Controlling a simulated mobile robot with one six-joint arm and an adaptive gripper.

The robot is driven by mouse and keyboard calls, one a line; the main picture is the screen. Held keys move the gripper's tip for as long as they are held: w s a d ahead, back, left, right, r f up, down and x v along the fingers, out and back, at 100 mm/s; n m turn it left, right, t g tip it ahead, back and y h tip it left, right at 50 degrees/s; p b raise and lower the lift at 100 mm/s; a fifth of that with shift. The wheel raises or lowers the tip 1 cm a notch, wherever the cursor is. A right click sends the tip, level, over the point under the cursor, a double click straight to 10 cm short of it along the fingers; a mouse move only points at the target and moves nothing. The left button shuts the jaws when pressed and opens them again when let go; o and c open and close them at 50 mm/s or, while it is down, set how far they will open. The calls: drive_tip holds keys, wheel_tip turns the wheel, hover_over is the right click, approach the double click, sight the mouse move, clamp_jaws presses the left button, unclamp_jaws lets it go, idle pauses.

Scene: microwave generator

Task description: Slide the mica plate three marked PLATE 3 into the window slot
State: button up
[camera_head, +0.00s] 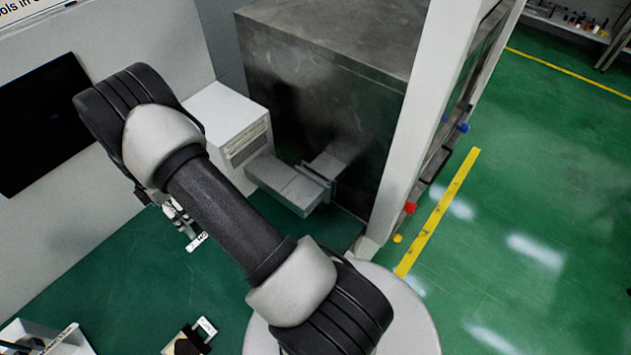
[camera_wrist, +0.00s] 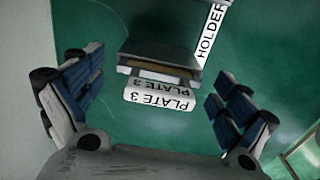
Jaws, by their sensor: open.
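In the wrist view, the plate marked PLATE 3 (camera_wrist: 160,98) shows its white label upside down, with a second, darker PLATE 3 marking just above it. It sits at a grey block-like holder (camera_wrist: 160,48) with a tan strip along its near edge. My gripper (camera_wrist: 158,82) is open, its blue-padded fingers on either side of the plate, with gaps and no visible contact. In the head view, my arm hides most of my gripper (camera_head: 177,214). The grey metal waveguide (camera_head: 290,185) has upright flanges (camera_head: 318,174); I cannot clearly make out the slot's opening.
A HOLDER label (camera_wrist: 210,32) stands beside the holder. A white box (camera_head: 228,125) and a large dark metal cabinet (camera_head: 315,100) adjoin the waveguide. A pale post (camera_head: 425,110) rises to its right. A white bin (camera_head: 45,338) and a labelled item (camera_head: 190,338) lie at lower left.

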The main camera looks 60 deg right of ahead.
drive_tip(key=shift+c, duration=0.4)
drive_tip(key=c, duration=1.9)
drive_tip(key=shift+c, duration=0.2)
drive_tip(key=shift+r, duration=0.15)
drive_tip(key=shift+r+p, duration=1.55)
drive_tip(key=shift+r, duration=1.35)
